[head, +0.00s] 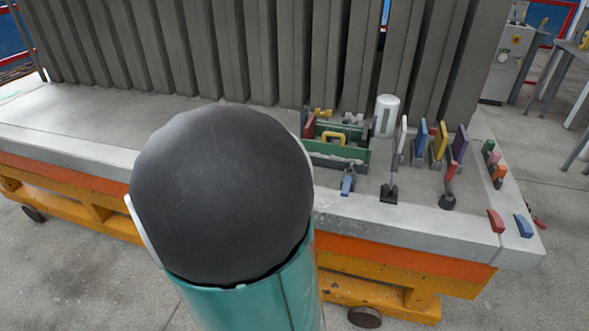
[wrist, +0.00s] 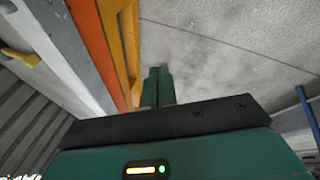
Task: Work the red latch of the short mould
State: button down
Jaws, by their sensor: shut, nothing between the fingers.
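A low green mould box (head: 340,157) with a yellow handle (head: 335,137) stands on the grey slab, right of my arm. A red lever (head: 450,175) on a dark round foot stands further right. I cannot tell which red part is the short mould's latch, or which mould is the short one. My gripper (wrist: 158,86) shows in the wrist view, green, closed and empty, over the floor beside the orange frame. It is hidden in the head view.
Dark fluted panels (head: 205,50) stand along the back. A blue clamp (head: 347,182), a black-footed lever (head: 389,192), a white cylinder (head: 387,115) and coloured plates crowd the slab (head: 70,115). Red (head: 496,221) and blue (head: 523,226) wedges lie near the right corner. The slab's left part is clear.

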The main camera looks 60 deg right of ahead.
jog(key=s+d+f+n+g+h, duration=0.1)
jog(key=s+d+f+n+h, duration=0.2)
jog(key=d, duration=0.6)
jog(key=s+d+f+n+g+h, duration=0.1)
jog(key=s+d+f+n+h, duration=0.15)
jog(key=d, duration=0.55)
jog(key=s+d+r+n+h, duration=0.55)
jog(key=d+r+n, duration=0.25)
jog(key=d, duration=0.2)
jog(key=shift+h, duration=0.4)
jog(key=x, duration=0.9)
jog(key=shift+w+r, duration=0.2)
jog(key=shift+w, duration=0.1)
jog(key=shift+w+d+r, duration=0.1)
jog(key=shift+d+r, duration=0.6)
jog(key=shift+r, duration=0.1)
jog(key=shift+w+d+r, duration=0.15)
jog(key=shift+d+r, duration=0.5)
jog(key=shift+r, duration=0.1)
